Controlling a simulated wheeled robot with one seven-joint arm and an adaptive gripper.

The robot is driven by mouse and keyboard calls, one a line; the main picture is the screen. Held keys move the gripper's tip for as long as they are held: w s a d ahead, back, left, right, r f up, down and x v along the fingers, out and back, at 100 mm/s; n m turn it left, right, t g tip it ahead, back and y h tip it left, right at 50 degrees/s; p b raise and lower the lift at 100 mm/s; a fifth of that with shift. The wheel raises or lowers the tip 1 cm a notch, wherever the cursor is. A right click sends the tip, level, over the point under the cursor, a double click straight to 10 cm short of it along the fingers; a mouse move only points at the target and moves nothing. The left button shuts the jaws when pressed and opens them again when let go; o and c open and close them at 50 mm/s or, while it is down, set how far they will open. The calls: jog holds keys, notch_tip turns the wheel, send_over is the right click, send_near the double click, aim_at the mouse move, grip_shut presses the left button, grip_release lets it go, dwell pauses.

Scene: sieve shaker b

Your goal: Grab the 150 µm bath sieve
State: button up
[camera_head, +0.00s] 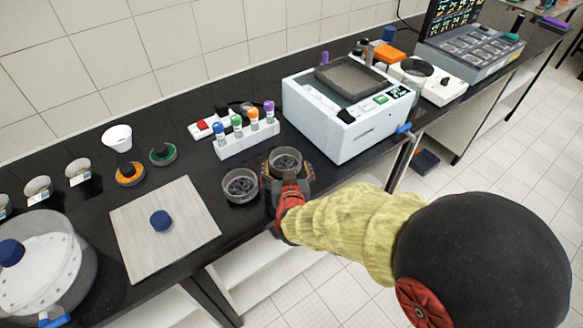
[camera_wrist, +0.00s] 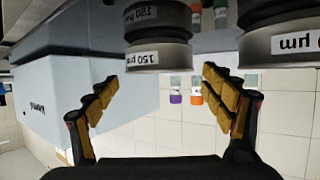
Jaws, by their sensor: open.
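A round grey metal sieve (camera_head: 285,160) stands on the black bench in front of the white box-shaped machine. In the upside-down wrist view, this sieve (camera_wrist: 165,57) carries a "150 µm" label and sits in line with the gap between my fingers. My gripper (camera_head: 286,176) is open and low over the bench, with a fingertip on either side of the sieve's near part. In the wrist view my gripper (camera_wrist: 160,78) shows clear space beside the sieve on both sides. A second similar sieve (camera_head: 240,187) stands just left; its label (camera_wrist: 298,42) shows only "µm".
A white rack (camera_head: 247,138) with several colour-capped vials stands behind the sieves. The white machine (camera_head: 346,105) rises close on the right. A pale square board (camera_head: 190,237) with a blue knob (camera_head: 160,220) lies to the left, beside a large lidded pot (camera_head: 75,265).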

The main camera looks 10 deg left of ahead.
aim_at(286, 166)
jog(key=shift+o, duration=0.4)
jog(key=b+x, duration=0.1)
jog(key=x, duration=0.1)
jog(key=b+x, duration=0.1)
jog(key=x, duration=0.2)
jog(key=shift+w+f, duration=0.1)
jog(key=shift+f, duration=0.3)
jog(key=shift+w+a+b, duration=0.2)
jog(key=shift+w+b, duration=0.15)
jog(key=shift+w, duration=0.05)
jog(key=shift+c, duration=1)
jog(key=c, duration=0.7)
jog(key=shift+c, duration=0.5)
